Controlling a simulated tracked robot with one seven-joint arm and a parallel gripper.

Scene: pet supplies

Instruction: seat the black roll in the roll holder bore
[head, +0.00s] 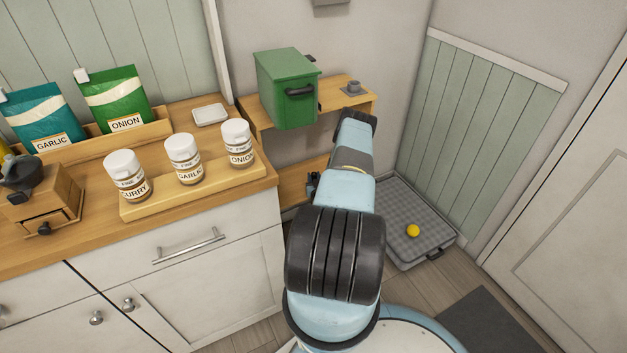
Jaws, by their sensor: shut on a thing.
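In the head view, a small grey piece with a round raised part on a flat plate (353,88) sits on the upper wooden shelf, right of the green box. It may be the roll holder, but its bore is too small to make out. I cannot find the black roll in this view. My light-blue arm rises through the middle of the picture and hides what lies behind it. My gripper is not clearly visible. A small dark shape (313,184) shows just left of my arm, by the lower shelf; I cannot tell what it is.
A green box (287,89) with a black handle stands on the upper shelf (264,114). Spice jars (184,159) stand on a wooden tray on the left counter. A grey checked pet bed (402,217) with a yellow ball (413,231) lies on the floor at right.

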